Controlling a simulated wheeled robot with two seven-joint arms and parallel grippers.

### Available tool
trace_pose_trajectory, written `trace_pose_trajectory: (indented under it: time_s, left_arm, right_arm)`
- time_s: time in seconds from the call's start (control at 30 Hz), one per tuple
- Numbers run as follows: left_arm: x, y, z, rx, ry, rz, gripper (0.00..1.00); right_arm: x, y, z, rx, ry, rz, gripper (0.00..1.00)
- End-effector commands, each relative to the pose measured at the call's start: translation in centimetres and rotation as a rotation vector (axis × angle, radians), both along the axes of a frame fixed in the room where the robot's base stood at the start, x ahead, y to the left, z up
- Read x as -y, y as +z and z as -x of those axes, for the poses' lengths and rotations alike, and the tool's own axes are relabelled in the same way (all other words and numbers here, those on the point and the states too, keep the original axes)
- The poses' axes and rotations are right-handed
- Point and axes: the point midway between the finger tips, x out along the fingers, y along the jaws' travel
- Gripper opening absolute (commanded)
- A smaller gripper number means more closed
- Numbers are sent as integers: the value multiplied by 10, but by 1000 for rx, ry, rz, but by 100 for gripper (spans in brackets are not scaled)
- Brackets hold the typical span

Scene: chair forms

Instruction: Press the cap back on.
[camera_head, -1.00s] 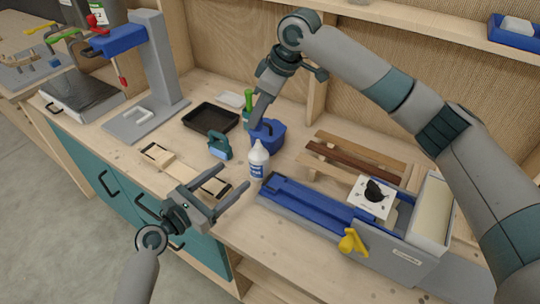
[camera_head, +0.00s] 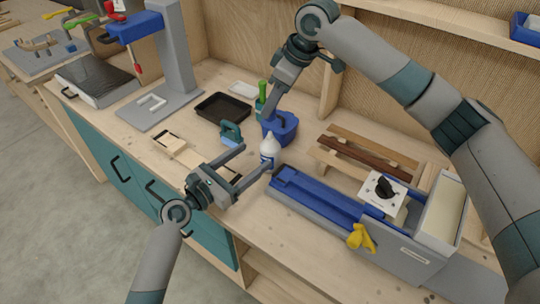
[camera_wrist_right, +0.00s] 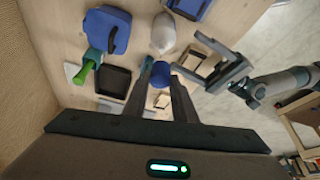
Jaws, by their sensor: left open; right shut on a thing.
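The white bottle (camera_head: 268,146) with a pointed top stands on the bench. It also shows in the right wrist view (camera_wrist_right: 163,34). My left gripper (camera_head: 257,159) is open at the bottle; one finger crosses in front of its lower part and the other ends to its left. My right gripper (camera_wrist_right: 160,86) is shut on a round blue cap (camera_wrist_right: 160,72), held apart from the bottle. In the head view my right gripper (camera_head: 268,115) is above and behind the bottle, and the cap cannot be made out against the blue tub.
A blue tub (camera_head: 284,128) stands close behind the bottle, and a teal-handled object (camera_head: 230,132) stands to its left. A black tray (camera_head: 222,107) lies farther back. A long blue-topped fixture (camera_head: 325,200) is close on the right.

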Motion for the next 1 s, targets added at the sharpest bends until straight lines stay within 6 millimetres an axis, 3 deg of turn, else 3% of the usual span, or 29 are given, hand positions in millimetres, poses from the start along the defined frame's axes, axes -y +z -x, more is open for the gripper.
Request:
trace_pose_trajectory:
  time_s: [0.5, 1.0]
  left_arm:
    - [51, 0, -54, 0, 1, 0, 67]
    - [58, 0, -61, -1, 1, -1, 65]
  right_arm:
    - [0, 0, 0, 0, 0, 0, 1]
    - [0, 0, 0, 0, 0, 0, 1]
